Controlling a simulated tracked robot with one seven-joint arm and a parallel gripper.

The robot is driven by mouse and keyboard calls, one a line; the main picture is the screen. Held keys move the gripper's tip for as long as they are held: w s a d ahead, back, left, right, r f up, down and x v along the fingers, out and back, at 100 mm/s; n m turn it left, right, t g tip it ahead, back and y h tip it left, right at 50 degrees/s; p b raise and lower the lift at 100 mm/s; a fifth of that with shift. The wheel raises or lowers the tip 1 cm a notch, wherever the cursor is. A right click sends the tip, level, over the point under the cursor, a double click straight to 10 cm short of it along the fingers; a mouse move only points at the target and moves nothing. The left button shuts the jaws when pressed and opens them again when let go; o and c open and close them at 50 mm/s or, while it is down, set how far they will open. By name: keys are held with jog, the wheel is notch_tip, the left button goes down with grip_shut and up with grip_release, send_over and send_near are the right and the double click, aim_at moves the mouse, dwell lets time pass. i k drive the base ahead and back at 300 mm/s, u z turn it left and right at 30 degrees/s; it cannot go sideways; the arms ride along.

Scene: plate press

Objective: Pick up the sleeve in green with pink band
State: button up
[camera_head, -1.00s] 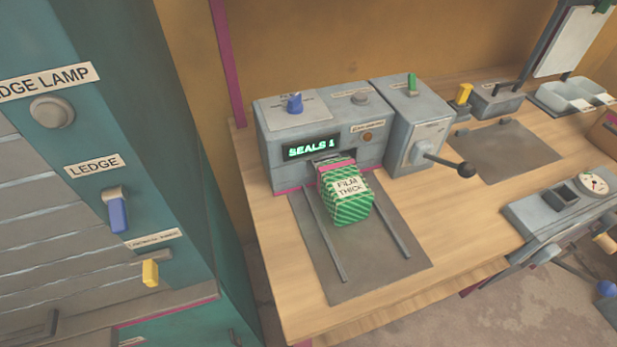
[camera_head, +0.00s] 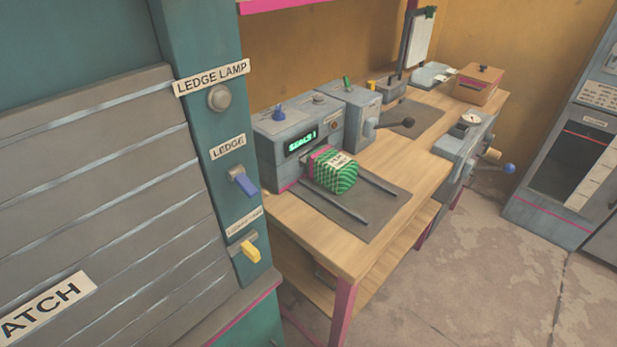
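The sleeve in green with pink band (camera_head: 333,172) lies on the grey plate in front of a grey sealing machine (camera_head: 296,142). It has green stripes, a pink band at the machine end and a pale label on top. Its far end is at the machine's front, below the lit display that reads as SEALS 1. Two metal rails (camera_head: 330,207) run along the plate beside it. My gripper is not in view.
A wooden bench (camera_head: 362,252) carries the machine, a lever unit (camera_head: 367,124) and an orange-brown box (camera_head: 477,85). A teal cabinet with a grey shutter (camera_head: 88,180) and a blue ledge switch (camera_head: 243,182) stands close at left. The floor right of the bench is clear.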

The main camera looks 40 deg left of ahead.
aim_at(337, 172)
jog(key=u, duration=0.1)
jog(key=k, duration=0.3)
jog(key=z, duration=0.45)
jog(key=i, duration=0.1)
jog(key=u, duration=2.6)
jog(key=i, duration=0.5)
jog(key=z, duration=0.05)
